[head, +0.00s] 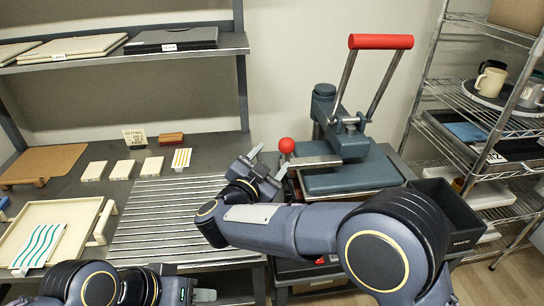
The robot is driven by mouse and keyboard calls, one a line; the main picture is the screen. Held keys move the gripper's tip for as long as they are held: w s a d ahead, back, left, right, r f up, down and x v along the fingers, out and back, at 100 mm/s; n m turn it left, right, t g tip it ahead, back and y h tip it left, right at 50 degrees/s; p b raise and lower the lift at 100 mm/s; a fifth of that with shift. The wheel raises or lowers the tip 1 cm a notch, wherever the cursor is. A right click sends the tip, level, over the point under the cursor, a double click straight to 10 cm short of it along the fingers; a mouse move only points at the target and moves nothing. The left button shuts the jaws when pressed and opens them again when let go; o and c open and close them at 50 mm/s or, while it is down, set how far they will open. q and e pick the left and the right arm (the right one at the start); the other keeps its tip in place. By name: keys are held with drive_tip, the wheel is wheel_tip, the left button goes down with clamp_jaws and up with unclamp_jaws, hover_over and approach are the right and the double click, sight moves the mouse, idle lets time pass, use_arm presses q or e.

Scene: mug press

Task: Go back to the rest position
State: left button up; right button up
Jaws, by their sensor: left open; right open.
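My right gripper (269,161) is open, its fingers pointing up and away beside the left side of the mug press (345,178). Its tips are close to the press's red ball knob (287,145); I cannot tell whether they touch it. Nothing shows between its fingers. My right arm crosses in front of the press's lower part and hides some of it. The press's red handle bar (380,41) is up. My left gripper (207,295) is low at the bottom edge, pointing right, open and partly cut off by the frame.
A slatted rack (170,215) lies mid-bench, with several pale blocks (123,170) and a small sign (135,138) behind. A cream tray (20,222) with a wavy-striped sheet (40,246) is at left. A wire shelf with mugs (490,82) and a black bin (450,215) are right.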

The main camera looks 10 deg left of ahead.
drive_tip(key=w+d+r+n+y+p, duration=0.1)
drive_tip(key=w+d+r+y, duration=0.1)
drive_tip(key=d+r+y, duration=0.15)
drive_tip(key=w+d+r+n+y, duration=0.1)
drive_tip(key=w+d+r+y, duration=0.1)
drive_tip(key=d+r, duration=0.25)
drive_tip(key=s+d+r+n+g+y, duration=0.1)
drive_tip(key=s+d+r+n+y, duration=0.1)
drive_tip(key=d, duration=0.3)
drive_tip(key=s+d+r+n+g+y, duration=0.1)
drive_tip(key=s+d+r+y, duration=0.15)
drive_tip(key=d, duration=0.35)
drive_tip(key=s+d+f+g+p, duration=0.1)
drive_tip(key=s+d+f+g, duration=0.2)
drive_tip(key=s, duration=0.7)
drive_tip(key=s+d+f+n+g+h, duration=0.1)
drive_tip(key=s+d+f+g, duration=0.2)
drive_tip(key=s+d+f, duration=0.4)
drive_tip(key=s+d+f+g+h+p, duration=0.1)
drive_tip(key=s+d+f+g, duration=0.3)
drive_tip(key=s+f, duration=0.3)
drive_tip(key=s+d, duration=0.1)
drive_tip(key=s, duration=0.4)
drive_tip(key=shift+s+f+p, duration=0.15)
drive_tip(key=shift+s+p, duration=0.15)
drive_tip(key=shift+s, duration=0.1)
